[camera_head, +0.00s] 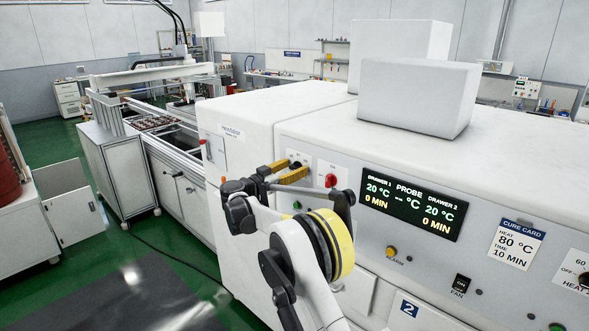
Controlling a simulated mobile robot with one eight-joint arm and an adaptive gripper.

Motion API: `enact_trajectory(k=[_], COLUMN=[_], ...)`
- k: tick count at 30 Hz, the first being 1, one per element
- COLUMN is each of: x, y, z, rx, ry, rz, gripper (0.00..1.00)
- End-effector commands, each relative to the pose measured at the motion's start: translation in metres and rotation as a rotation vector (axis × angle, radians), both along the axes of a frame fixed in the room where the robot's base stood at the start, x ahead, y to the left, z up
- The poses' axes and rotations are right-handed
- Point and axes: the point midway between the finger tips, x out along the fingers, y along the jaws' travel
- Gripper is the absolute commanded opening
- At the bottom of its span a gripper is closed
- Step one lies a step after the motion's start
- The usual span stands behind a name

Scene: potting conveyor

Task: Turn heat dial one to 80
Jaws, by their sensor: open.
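A control panel on the white oven (420,259) faces me. A dial labelled HEAT (584,279), with "60" and "OFF" marks, is cut off by the right edge, so its number and setting cannot be read. The display (412,204) reads 20 °C and 0 MIN for both drawers, and dashes for the probe. The cure card (515,244) reads HEAT 80 °C, TIME 10 MIN. My gripper (299,168), with yellow finger pads, is open in front of the panel's left part, far left of the HEAT dial. A small dark knob (296,164) shows near its fingertips; contact cannot be told.
A red knob (331,181) sits right of my gripper. A yellow button (391,252) and the FAN switch (461,283) are below the display. White boxes (417,96) stand on the oven.

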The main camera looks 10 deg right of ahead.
Motion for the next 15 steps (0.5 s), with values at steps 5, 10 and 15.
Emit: enact_trajectory(k=[5,10,15], x=[0.0035,0.0033,0.0033], y=[-0.0044,-0.0044,-0.0043], z=[0.0002,0.0003,0.0003], rx=[0.000,0.000,0.000], ry=[0.000,0.000,0.000], rz=[0.000,0.000,0.000], gripper=[0.59,0.59,0.12])
